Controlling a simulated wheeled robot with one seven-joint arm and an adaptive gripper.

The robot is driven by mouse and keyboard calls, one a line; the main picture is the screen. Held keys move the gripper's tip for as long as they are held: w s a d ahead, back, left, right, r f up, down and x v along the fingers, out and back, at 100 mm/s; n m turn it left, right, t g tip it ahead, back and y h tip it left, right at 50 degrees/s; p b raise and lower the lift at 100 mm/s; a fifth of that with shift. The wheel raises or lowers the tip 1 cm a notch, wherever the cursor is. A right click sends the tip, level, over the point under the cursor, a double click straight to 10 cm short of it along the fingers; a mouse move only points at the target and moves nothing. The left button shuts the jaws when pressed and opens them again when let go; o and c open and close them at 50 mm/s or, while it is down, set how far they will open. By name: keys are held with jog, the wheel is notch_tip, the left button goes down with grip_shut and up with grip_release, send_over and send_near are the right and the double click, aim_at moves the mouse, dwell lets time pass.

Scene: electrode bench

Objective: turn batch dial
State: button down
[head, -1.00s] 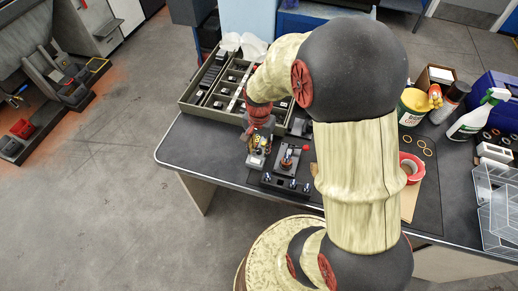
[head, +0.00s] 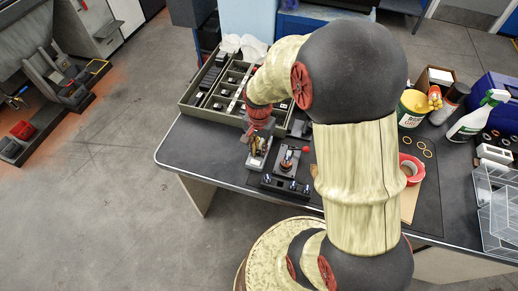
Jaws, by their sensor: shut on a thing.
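My gripper (head: 258,153) points down over a small unit with a pale front (head: 256,163) at the left of the bench, just in front of the compartment tray. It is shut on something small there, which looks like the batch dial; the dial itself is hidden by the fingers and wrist. Right of it stands a dark fixture (head: 288,160) with a metal part and a red-knobbed lever (head: 305,149). A black strip with several shiny knobs (head: 286,184) lies in front.
A divided tray (head: 190,106) of dark parts sits behind my gripper. To the right, past my arm, are red tape (head: 411,168), a green-and-yellow tub (head: 411,108), a spray bottle (head: 472,120) and clear bins (head: 495,205). The bench's left end (head: 200,150) is clear.

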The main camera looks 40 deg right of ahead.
aim_at(259, 152)
jog(key=shift+r+m+p, duration=0.15)
jog(key=shift+m+p, duration=0.45)
jog(key=shift+p, duration=0.15)
jog(key=shift+m+p, duration=0.5)
jog(key=shift+m, duration=0.4)
jog(key=c, duration=1.7)
grip_release()
jog(key=shift+c, duration=0.2)
notch_tip(259, 152, up, 12)
